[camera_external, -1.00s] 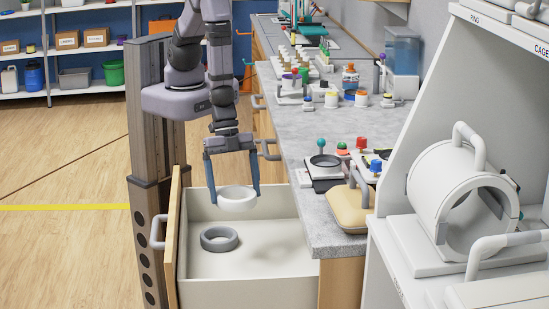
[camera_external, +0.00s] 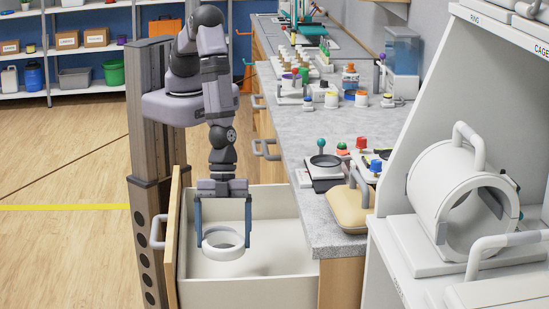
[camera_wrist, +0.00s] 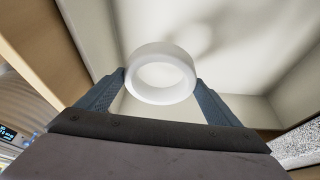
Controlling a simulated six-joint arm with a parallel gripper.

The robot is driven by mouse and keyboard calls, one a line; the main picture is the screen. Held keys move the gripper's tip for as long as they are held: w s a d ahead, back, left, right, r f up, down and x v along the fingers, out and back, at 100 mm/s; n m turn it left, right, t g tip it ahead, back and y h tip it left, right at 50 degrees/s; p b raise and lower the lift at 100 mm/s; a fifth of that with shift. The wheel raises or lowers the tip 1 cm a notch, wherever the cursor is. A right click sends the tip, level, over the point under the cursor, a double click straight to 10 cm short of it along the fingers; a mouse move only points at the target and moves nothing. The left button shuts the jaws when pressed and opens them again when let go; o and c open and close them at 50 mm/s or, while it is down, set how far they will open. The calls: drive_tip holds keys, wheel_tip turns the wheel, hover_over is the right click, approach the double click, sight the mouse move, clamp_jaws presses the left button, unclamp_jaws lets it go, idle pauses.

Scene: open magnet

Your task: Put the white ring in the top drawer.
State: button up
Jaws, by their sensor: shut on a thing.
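The white ring (camera_external: 223,255) is held between the two blue-grey fingers of my gripper (camera_external: 223,238), inside the outline of the open drawer (camera_external: 245,296). In the wrist view the ring (camera_wrist: 160,51) sits between the fingertips, its opening facing the camera, with the pale drawer floor behind it. The gap between ring and floor is hard to judge. The dark grey ring seen earlier in the drawer does not show now; the white ring covers that spot in the external view.
The drawer's wooden front with a handle (camera_external: 157,232) stands at its left. The grey counter (camera_external: 290,150) borders it at the right, with a beige padded item (camera_external: 347,208) near the corner. A white scanner-like model (camera_external: 440,195) stands at the far right.

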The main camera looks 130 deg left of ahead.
drive_tip(key=shift+d+n, duration=0.15)
drive_tip(key=shift+n, duration=0.25)
wheel_tip(320, 180, down, 6)
drive_tip(key=b, duration=0.3)
drive_tip(key=shift+r+b, duration=0.1)
drive_tip(key=shift+b, duration=0.25)
drive_tip(key=shift+f+b, duration=0.5)
drive_tip(key=shift+f, duration=1.55)
drive_tip(key=shift+f, duration=0.1)
drive_tip(key=shift+f, duration=0.15)
drive_tip(key=o, duration=1.2)
